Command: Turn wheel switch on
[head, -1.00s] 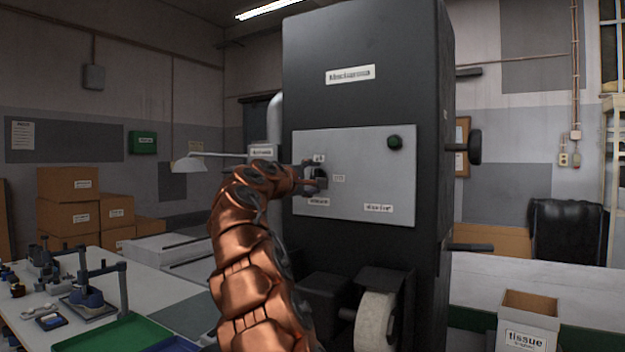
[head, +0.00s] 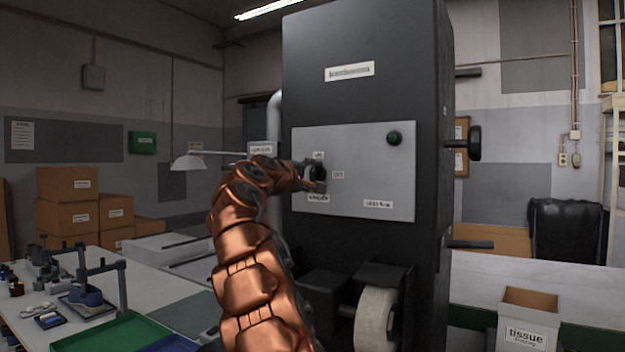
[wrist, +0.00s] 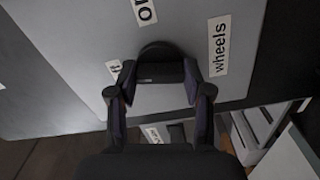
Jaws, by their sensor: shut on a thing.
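The wheel switch is a dark round knob (head: 319,172) on the grey panel (head: 365,160) of the tall black machine. In the wrist view the knob (wrist: 160,52) shows between the fingers, below a cut-off label (wrist: 145,11) and beside a label reading "wheels" (wrist: 219,45). My gripper (head: 314,178) is at the panel, shut on the knob; its two fingers (wrist: 158,82) lie on either side of the knob's grip in the wrist view. Part of the knob is hidden by the fingers in the head view.
A pale wheel (head: 376,318) sticks out low on the machine. A table (head: 180,290) with tools and a green tray (head: 115,335) is at left; a tissue box (head: 528,318) stands at right.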

